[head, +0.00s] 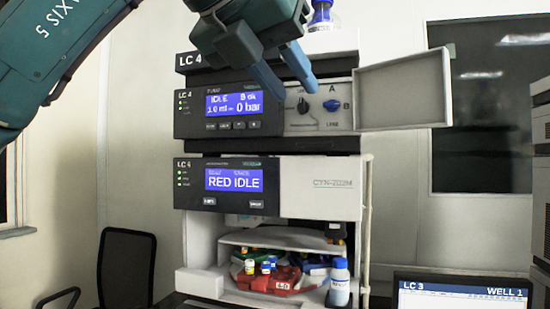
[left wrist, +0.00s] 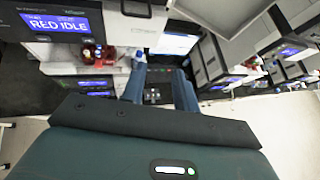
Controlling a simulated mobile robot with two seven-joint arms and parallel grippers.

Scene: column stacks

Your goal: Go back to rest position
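My left gripper (head: 297,92) is open, with its two blue fingers apart and nothing visible between them. In the head view it hangs in front of the LC 4 stack, just above and left of the knobs on the pump module (head: 215,125). The blue knob (head: 332,105) is close to the right fingertip; I cannot tell whether they touch, but a gap shows. In the left wrist view the fingers (left wrist: 160,88) are also spread. My right gripper is in neither view.
A panel door (head: 405,92) stands open right of the knobs. Below, the RED IDLE module (head: 233,186) sits over an open bay with a red tray (head: 275,281), vials and a white-blue bottle (head: 340,283). An LC 3 screen (head: 460,292) is lower right, a black chair (head: 126,265) lower left.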

